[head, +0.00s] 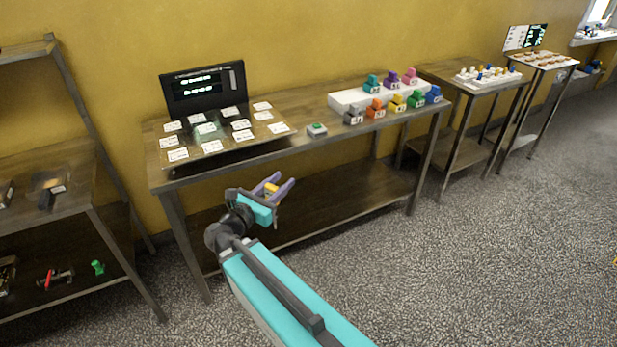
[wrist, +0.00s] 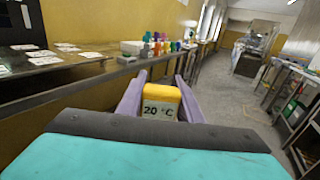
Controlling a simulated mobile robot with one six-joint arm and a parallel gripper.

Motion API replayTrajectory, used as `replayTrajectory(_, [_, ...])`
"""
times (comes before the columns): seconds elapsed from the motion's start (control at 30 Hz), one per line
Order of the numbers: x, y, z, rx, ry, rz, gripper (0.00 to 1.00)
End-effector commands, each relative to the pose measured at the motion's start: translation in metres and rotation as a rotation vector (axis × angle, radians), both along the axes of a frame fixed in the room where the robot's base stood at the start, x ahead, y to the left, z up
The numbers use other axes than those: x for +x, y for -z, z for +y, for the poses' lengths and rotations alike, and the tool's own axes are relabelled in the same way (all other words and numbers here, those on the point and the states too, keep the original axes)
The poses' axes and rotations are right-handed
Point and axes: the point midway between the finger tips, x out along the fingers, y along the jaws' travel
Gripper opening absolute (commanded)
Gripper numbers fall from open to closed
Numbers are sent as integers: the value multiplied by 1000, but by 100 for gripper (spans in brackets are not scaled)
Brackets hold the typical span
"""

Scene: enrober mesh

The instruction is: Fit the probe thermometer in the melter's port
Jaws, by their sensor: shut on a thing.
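My gripper (head: 285,178) is shut on a yellow block-shaped thing (head: 271,187), held between its purple fingers in front of the long table. In the wrist view the yellow thing (wrist: 160,94) has a pale face reading "20 °C", so it appears to be the probe thermometer. It sits between the fingers (wrist: 160,76), near the palm. Its probe is not visible. I cannot identify the melter or its port in either view.
The long table (head: 312,147) holds a dark display (head: 203,90), white cards, a small green-topped box (head: 317,130) and several coloured blocks by a white riser (head: 350,98). A shelf unit (head: 75,210) stands left. Grey floor (head: 450,270) is clear at right.

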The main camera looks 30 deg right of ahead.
Motion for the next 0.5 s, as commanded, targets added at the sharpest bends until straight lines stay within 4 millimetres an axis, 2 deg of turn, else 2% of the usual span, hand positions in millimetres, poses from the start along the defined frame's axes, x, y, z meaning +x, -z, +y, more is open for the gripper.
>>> replayTrajectory(0.03, [1, 3, 17, -1, -26, -1, 9])
replayTrajectory(0.2, [3, 10, 65, -2, -98, -1, 9])
replayTrajectory(0.33, [3, 13, 91, -2, -138, -1, 9])
replayTrajectory(0.5, [2, 14, 108, -2, -164, -3, 9])
